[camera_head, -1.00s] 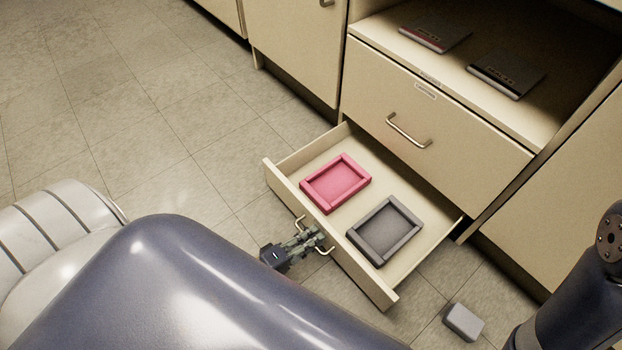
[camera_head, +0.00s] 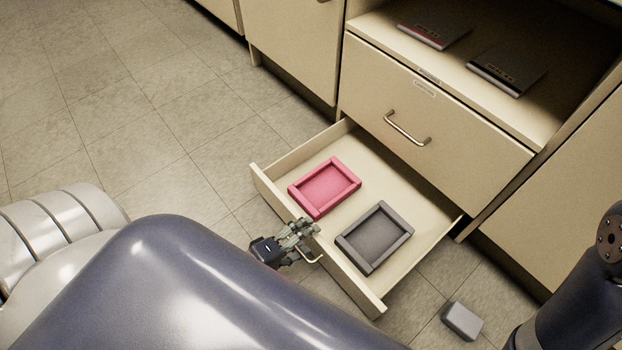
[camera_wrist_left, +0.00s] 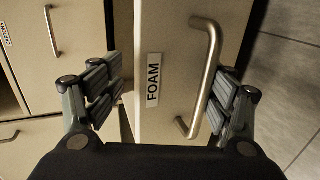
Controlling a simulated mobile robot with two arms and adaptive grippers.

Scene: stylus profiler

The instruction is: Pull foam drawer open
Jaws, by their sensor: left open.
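The foam drawer (camera_head: 368,291) is the low drawer, pulled well out of the cabinet. It holds a pink foam tray (camera_head: 324,187) and a grey foam tray (camera_head: 374,237). My left gripper (camera_head: 302,233) is open at the drawer front, by its handle (camera_head: 314,258). In the left wrist view, the fingers (camera_wrist_left: 165,95) stand wide apart with the FOAM label (camera_wrist_left: 153,80) and the metal handle (camera_wrist_left: 208,75) showing between them. The handle is close to the right-hand finger; contact cannot be told. My right gripper is not in view.
A closed drawer (camera_head: 435,125) with a handle is above. Two dark flat items lie on the shelf, one with a red edge (camera_head: 433,33) and one black (camera_head: 507,70). A grey block (camera_head: 463,321) lies on the floor at lower right. The floor at left is clear.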

